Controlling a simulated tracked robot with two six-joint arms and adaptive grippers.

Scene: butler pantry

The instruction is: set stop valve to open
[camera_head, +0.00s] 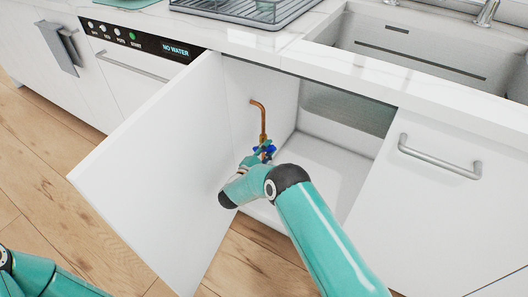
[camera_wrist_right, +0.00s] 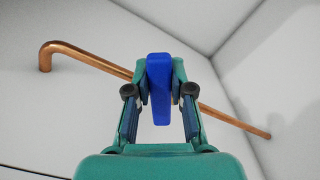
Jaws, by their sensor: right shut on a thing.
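The stop valve has a blue handle (camera_head: 268,148) on a copper pipe (camera_head: 261,118) at the inner side wall of the open sink cabinet. In the right wrist view the blue handle (camera_wrist_right: 159,85) stands between the fingers, its long side in line with the gripper and across the copper pipe (camera_wrist_right: 95,60). My right gripper (camera_head: 260,157) reaches into the cabinet and is shut on the handle; it also fills the right wrist view (camera_wrist_right: 160,92). The valve body is mostly hidden behind the handle and fingers. Of my left arm only a part shows at the lower left; its gripper is out of view.
The white cabinet door (camera_head: 160,165) stands wide open left of my right arm. The cabinet floor (camera_head: 325,170) is bare. A dishwasher panel (camera_head: 140,42) reads NO WATER. A closed door with a metal handle (camera_head: 440,157) is at the right, under the sink (camera_head: 430,50).

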